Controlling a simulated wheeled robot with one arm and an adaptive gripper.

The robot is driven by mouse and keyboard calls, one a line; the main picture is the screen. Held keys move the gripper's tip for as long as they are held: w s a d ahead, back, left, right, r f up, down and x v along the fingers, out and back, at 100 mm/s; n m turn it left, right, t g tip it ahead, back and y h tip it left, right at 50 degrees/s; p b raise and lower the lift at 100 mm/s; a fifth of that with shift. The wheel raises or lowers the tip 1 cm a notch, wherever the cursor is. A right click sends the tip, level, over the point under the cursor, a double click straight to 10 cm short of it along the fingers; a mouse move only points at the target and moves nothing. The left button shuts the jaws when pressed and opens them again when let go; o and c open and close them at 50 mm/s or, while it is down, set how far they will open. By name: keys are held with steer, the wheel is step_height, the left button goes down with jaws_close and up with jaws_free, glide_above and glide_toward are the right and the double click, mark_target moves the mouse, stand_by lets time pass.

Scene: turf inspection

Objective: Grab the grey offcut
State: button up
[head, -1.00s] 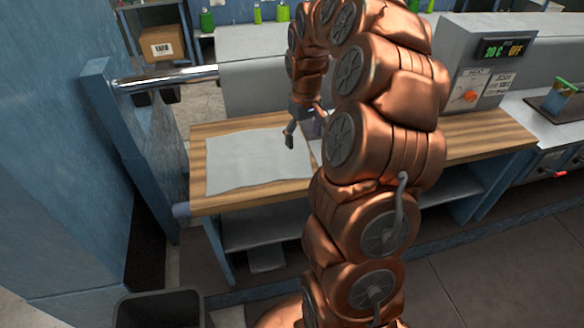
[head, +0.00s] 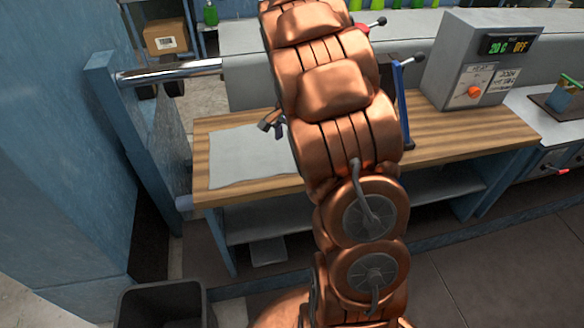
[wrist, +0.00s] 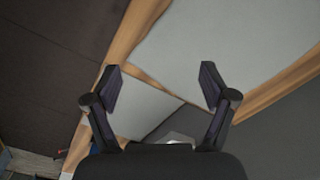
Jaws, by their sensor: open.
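A large pale grey sheet (head: 245,158) lies on the left part of the wooden bench top (head: 460,135). In the wrist view the large sheet (wrist: 225,40) fills the top middle. A smaller grey piece, which looks like the offcut (wrist: 143,108), lies beyond a thin strip of bare wood, its far part hidden by my gripper. My gripper (wrist: 160,88) is open and empty, its fingers spread to either side of this piece; I cannot tell its height above it. In the head view my arm hides most of the gripper and this smaller piece.
A blue lever frame (head: 402,100) stands on the bench right of my arm. A grey control box (head: 478,65) with a display is behind it. A blue post with a metal roller (head: 170,73) is at the left. A dark bin (head: 160,300) stands on the floor in front.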

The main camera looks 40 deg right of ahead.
mark_target(292, 171)
steer(key=shift+f+b, duration=1)
steer(key=shift+f, duration=3.6)
steer(key=shift+f, duration=0.15)
steer(key=shift+f+b, duration=0.3)
steer(key=shift+f, duration=0.1)
steer(key=shift+c, duration=0.6)
steer(key=shift+s, duration=0.2)
steer(key=c, duration=0.5)
steer(key=shift+o, duration=0.2)
steer(key=shift+f, duration=0.15)
